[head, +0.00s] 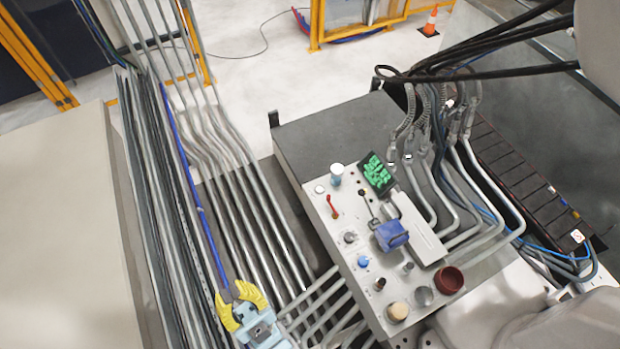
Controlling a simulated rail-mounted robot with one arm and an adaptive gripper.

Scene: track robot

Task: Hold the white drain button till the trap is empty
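The grey control panel (337,231) fills the middle of the head view. A small flat white button (319,189) is near its far left corner. A taller white cylinder with a blue band (336,175) stands beside it, and a cream round knob (398,311) is at the near end. I cannot tell for sure which is the drain button. My gripper (232,302), with yellow fingers and a light blue body, is at the lower left, over the pipes and apart from the panel. Its fingertips are too unclear to show whether it is open or shut.
The panel carries a green lit display (376,174), a red lever (332,206), a blue block (391,235), a blue knob (364,261) and a dark red round part (450,280). Metal pipes (250,190) run along the left; hoses and cables (465,125) crowd the right.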

